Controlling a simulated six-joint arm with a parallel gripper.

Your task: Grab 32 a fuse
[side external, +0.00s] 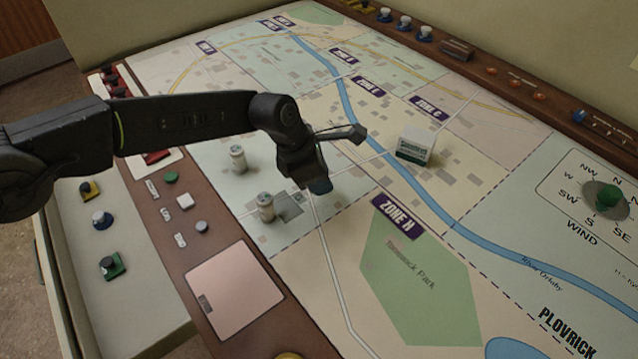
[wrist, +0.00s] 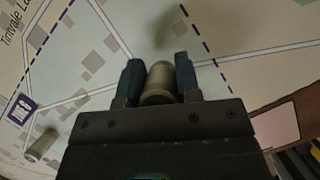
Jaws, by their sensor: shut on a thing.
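My gripper (side external: 318,186) is above the map, to the right of two pale upright cylinders. In the wrist view, my gripper (wrist: 160,80) is shut on a greyish cylinder (wrist: 159,82), which sits between the two fingers and may be a fuse. One standing cylinder (side external: 238,158) is at the left of the map and another (side external: 265,207) is nearer the front. A cylinder also shows at the lower left of the wrist view (wrist: 40,146). No number 32 is readable.
A white box with a green label (side external: 415,146) stands on the map, right of my gripper. Buttons and a pink panel (side external: 234,288) line the console's left side. The Zone H area is clear.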

